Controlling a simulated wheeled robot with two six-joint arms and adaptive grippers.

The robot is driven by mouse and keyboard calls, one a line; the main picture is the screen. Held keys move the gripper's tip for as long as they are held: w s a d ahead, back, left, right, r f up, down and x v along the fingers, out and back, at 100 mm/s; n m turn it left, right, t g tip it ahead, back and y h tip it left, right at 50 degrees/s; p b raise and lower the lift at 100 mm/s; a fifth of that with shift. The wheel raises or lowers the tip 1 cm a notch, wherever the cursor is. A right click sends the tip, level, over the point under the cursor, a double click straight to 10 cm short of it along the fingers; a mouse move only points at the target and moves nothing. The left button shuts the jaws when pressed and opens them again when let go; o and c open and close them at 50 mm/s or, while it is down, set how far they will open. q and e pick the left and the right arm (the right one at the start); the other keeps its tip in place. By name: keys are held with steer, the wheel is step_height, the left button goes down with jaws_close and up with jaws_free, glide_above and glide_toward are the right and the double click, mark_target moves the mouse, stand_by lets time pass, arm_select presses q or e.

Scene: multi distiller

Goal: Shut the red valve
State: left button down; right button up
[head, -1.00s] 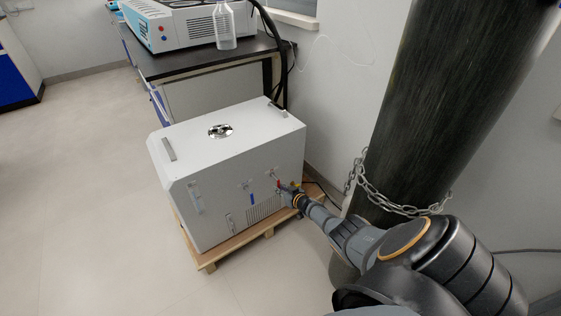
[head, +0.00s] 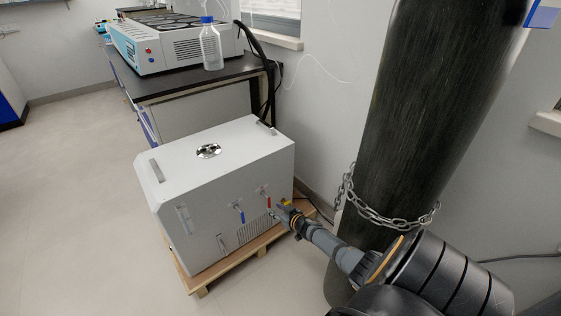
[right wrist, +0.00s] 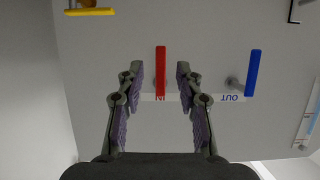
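The red valve (head: 268,202) is a red lever on the front of a white box-shaped unit (head: 170,230). In the right wrist view the red lever (right wrist: 161,70) stands upright in the picture, between my right gripper's fingers. My right gripper (right wrist: 160,78) is open, with a gap on each side of the lever. In the head view my right gripper (head: 282,211) is close to the red lever, at its right. A blue lever (right wrist: 252,72) is parallel to the red one, outside the fingers. My left gripper is not in view.
The unit stands on a wooden pallet (head: 235,268). A dark cylinder (head: 420,110) with a chain (head: 385,215) stands at the right. Behind is a dark bench (head: 190,80) with a bottle (head: 210,47). The left floor is clear.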

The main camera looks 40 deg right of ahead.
steer(key=shift+v, duration=1.9)
